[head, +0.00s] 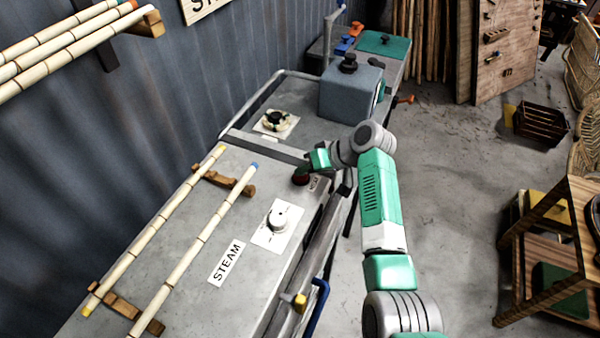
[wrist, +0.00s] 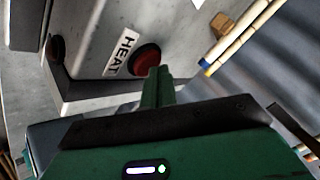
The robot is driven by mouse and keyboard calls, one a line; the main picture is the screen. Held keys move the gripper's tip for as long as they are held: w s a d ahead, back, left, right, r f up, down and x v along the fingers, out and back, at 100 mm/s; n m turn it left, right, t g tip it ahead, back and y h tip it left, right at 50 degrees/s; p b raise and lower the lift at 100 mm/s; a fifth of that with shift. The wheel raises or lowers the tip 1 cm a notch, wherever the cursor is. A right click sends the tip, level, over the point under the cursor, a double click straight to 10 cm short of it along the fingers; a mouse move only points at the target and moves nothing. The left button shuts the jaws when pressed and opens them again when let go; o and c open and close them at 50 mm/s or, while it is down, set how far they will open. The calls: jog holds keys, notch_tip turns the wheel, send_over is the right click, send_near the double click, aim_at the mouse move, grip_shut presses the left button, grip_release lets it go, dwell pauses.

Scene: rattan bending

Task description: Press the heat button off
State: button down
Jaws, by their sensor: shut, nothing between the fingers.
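The heat button is a round red button (head: 300,179) on the grey steam bench, near its right edge in the head view. In the wrist view the red button (wrist: 146,58) shows beside a white HEAT label (wrist: 121,52). My gripper (head: 304,172) is at the button, with its green fingers closed together and empty. In the wrist view the fingertips (wrist: 158,72) overlap the lower edge of the button's outline. I cannot tell whether they touch it or whether the button is pressed in.
Two bamboo-like poles (head: 192,248) lie on wooden rests left of the button. A white knob (head: 279,218) and a STEAM label (head: 226,263) are in front. A grey box (head: 351,92) stands behind. A blue handle (head: 318,305) sticks out at the bench's right edge.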

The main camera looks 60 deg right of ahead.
aim_at(305, 177)
notch_tip(305, 177, up, 6)
jog(key=p, duration=0.4)
jog(key=shift+r+p, duration=0.15)
jog(key=shift+p, duration=0.25)
dwell(0.3)
